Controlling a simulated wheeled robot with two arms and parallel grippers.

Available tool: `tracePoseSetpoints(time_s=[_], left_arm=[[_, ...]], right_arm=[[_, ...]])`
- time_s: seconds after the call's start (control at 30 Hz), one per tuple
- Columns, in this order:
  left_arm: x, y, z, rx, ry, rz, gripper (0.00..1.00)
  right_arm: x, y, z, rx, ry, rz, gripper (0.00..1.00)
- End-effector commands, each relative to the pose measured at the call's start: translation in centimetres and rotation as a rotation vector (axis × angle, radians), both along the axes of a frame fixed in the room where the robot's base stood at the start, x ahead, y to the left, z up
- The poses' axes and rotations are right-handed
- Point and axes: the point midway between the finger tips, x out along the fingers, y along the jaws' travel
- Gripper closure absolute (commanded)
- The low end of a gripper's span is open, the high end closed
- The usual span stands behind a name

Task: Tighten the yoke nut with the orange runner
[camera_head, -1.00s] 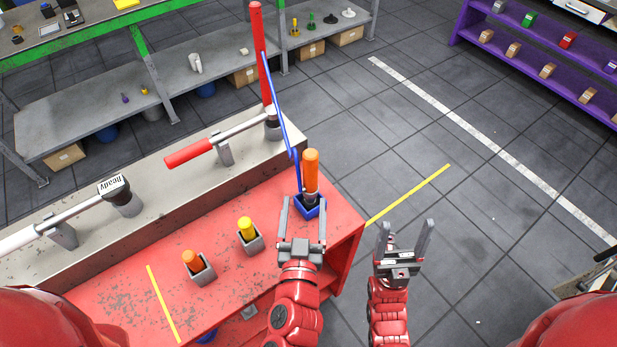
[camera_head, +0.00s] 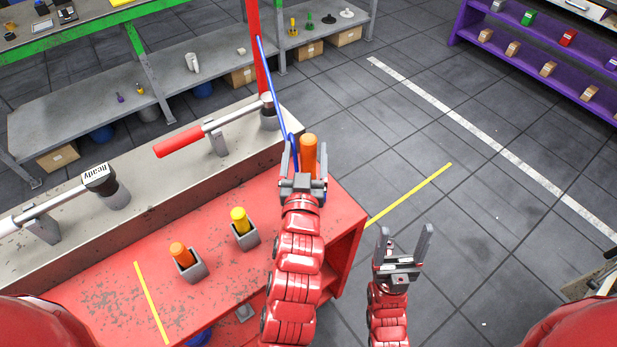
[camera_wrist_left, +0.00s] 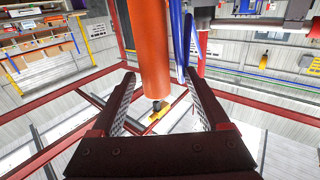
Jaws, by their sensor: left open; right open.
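The large orange runner (camera_head: 309,150) stands upright at the far right corner of the red table, with a blue cord beside it. My left gripper (camera_head: 305,167) is open, and its two fingers are on either side of the runner. The left wrist view shows the orange body (camera_wrist_left: 149,50) between and beyond the spread fingers, with a gap on each side. The runner's lower end and blue holder are hidden behind my gripper in the head view. My right gripper (camera_head: 406,245) is open and empty, right of the table. I cannot pick out the yoke nut.
On the red table (camera_head: 110,296) stand a smaller orange-topped tool (camera_head: 178,252) and a yellow-topped tool (camera_head: 239,219), each in a grey holder. A red post (camera_head: 256,60) rises behind.

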Motion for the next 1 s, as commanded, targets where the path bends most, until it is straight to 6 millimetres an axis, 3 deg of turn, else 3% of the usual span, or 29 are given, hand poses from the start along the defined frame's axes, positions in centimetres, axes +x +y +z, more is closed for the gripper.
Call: tracePoseSetpoints(time_s=[0.4, 0.73, 1.0], left_arm=[[4.6, -0.7, 0.7, 0.002, 0.003, 0.002, 0.21], [5.3, -0.8, 0.2, 0.0, 0.004, -0.001, 0.21], [5.2, -0.8, 0.3, 0.001, 0.003, -0.001, 0.68]], right_arm=[[0.0, 0.0, 3.3, 0.0, 0.0, 0.0, 0.27], [0.0, 0.0, 3.4, 0.0, 0.0, 0.0, 0.27], [0.0, 0.0, 3.4, 0.0, 0.0, 0.0, 0.27]])
